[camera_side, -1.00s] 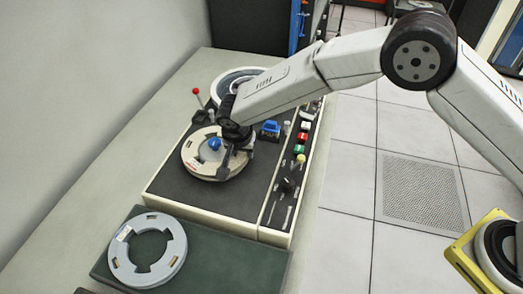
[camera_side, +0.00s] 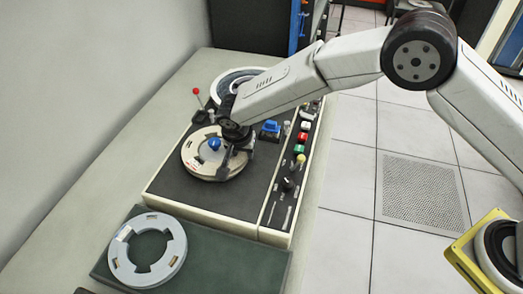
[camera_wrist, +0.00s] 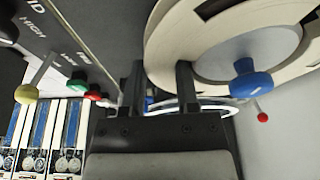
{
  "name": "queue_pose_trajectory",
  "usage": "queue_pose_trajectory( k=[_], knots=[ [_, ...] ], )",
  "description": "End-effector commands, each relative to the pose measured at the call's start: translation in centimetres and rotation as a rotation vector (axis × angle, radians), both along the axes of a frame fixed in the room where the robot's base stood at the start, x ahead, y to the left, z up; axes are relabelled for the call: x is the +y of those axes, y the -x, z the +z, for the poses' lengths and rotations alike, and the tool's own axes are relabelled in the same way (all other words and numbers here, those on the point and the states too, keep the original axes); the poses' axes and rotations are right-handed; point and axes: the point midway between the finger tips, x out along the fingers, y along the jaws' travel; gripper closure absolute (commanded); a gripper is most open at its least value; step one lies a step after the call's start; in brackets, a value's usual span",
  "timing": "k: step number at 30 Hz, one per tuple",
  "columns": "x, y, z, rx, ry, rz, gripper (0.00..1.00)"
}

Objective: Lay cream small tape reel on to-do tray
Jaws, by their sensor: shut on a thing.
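The cream small tape reel (camera_side: 198,165) lies on the dark top of the tape machine, around a hub with a blue knob (camera_side: 214,144). My gripper (camera_side: 236,160) reaches down at the reel's right edge and is shut on its rim. In the wrist view the reel (camera_wrist: 185,30) fills the upper right, with my gripper's fingers (camera_wrist: 160,85) at its edge and the blue knob (camera_wrist: 250,84) beyond. The to-do tray is likely the dark green tray (camera_side: 235,265) in front of the machine; a grey reel (camera_side: 122,262) lies on its left part.
The machine (camera_side: 165,188) has a control strip with coloured buttons (camera_side: 300,148) and switches right of my gripper. A red-tipped lever (camera_side: 196,91) stands behind the reel. A second reel (camera_side: 238,78) sits farther back. The green tray's right part is clear.

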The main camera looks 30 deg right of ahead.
Motion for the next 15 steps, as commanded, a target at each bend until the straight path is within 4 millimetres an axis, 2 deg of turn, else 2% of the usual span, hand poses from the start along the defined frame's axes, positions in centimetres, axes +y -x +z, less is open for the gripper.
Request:
queue_pose_trajectory(
  k=[15],
  knots=[
    [0.1,-0.1,1.7,-0.003,-0.002,-0.001,1.0]
  ],
)
